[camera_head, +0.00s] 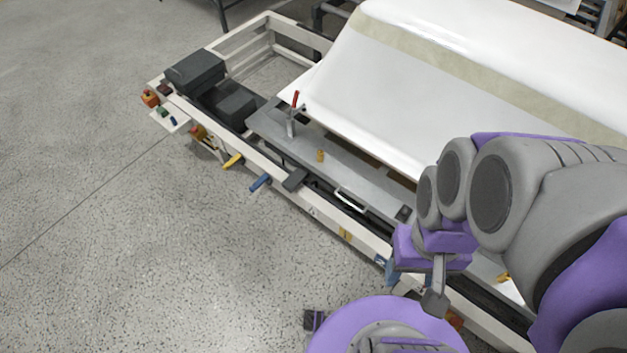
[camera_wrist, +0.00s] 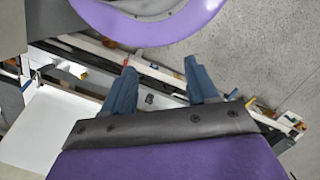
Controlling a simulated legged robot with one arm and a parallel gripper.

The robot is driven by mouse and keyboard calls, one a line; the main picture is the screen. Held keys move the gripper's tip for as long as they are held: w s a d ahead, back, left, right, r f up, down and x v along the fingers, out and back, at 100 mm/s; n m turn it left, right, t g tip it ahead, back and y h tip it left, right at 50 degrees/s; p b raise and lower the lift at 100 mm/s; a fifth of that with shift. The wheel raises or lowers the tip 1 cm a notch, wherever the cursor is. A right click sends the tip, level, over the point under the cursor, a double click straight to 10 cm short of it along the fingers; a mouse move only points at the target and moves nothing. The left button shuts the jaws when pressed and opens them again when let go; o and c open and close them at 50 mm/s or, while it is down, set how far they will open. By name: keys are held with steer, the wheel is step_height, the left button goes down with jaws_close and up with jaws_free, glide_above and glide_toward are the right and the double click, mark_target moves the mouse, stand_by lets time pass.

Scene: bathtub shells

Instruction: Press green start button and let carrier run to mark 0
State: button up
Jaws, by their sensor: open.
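The small control panel (camera_head: 172,121) is at the left end of the white frame, with a green button (camera_head: 163,111), a blue one beside it and a red-orange knob (camera_head: 150,98). The carrier (camera_head: 345,172) is a grey plate on the rails bearing a white tub shell (camera_head: 400,85). A red-handled clamp (camera_head: 294,108) stands at its left end. Small marker plates sit along the front rail, one of them yellow (camera_head: 345,234); I cannot tell which is mark 0. My gripper (camera_head: 434,300) is over the near right part of the frame, far from the button. Its fingers (camera_wrist: 160,75) are apart and empty.
Dark motor boxes (camera_head: 196,72) stand behind the panel. A yellow handle (camera_head: 233,161) and a blue handle (camera_head: 260,182) stick out from the front rail. The speckled floor (camera_head: 90,200) left of the frame is clear.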

jaws_close()
stand_by(0.3)
stand_by(1.3)
